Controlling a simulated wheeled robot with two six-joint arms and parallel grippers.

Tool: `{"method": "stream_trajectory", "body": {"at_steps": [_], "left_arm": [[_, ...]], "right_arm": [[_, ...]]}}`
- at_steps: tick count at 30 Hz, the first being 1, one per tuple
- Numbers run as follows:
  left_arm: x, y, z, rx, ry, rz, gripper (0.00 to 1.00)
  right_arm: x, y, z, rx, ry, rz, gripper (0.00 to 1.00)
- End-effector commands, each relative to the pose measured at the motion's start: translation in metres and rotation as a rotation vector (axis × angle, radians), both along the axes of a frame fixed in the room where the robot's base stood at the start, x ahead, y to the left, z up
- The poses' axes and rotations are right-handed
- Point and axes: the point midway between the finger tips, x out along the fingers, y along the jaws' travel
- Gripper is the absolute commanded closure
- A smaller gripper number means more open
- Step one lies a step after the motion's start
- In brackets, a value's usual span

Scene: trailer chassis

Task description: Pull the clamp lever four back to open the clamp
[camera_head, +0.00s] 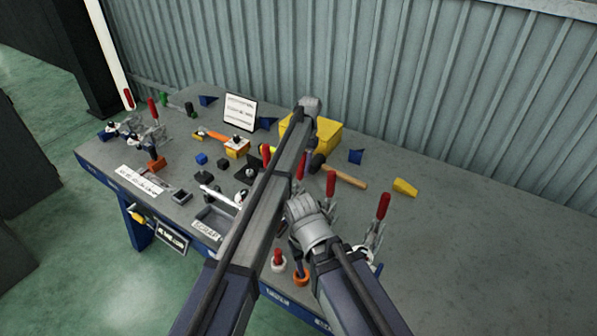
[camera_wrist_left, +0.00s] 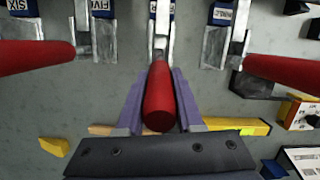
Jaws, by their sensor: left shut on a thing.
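Clamp lever four has a red grip (camera_wrist_left: 159,100) in the middle of the left wrist view, pointing toward my camera, with its metal arm behind it and a dark blue label at the top edge. My left gripper (camera_wrist_left: 158,103) has its two purple fingers on either side of this red grip, shut on it. In the head view, part of the red lever (camera_head: 301,164) shows beside my own arm, which hides most of the clamp and my left gripper's fingers. My right gripper's fingers do not show.
Neighbouring red levers flank it: five (camera_wrist_left: 38,56) at left and another (camera_wrist_left: 285,72) at right in the left wrist view. The bench's right side is clear.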

Motion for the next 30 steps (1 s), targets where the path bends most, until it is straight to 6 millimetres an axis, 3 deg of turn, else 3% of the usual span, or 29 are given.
{"method": "stream_trajectory", "body": {"at_steps": [10, 11, 18, 30], "left_arm": [[0.0019, -0.0023, -0.0008, 0.012, 0.014, 0.001, 1.0], [0.0018, -0.0022, -0.0007, 0.012, 0.014, 0.001, 0.62], [0.0018, -0.0019, -0.0006, 0.012, 0.014, 0.001, 0.35], [0.0027, -0.0023, 0.0041, 0.012, 0.014, 0.001, 0.34]], "right_arm": [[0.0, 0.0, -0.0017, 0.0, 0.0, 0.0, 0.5], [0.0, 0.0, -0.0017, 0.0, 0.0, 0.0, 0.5], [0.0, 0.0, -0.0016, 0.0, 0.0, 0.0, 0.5], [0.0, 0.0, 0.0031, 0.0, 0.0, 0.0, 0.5]]}}
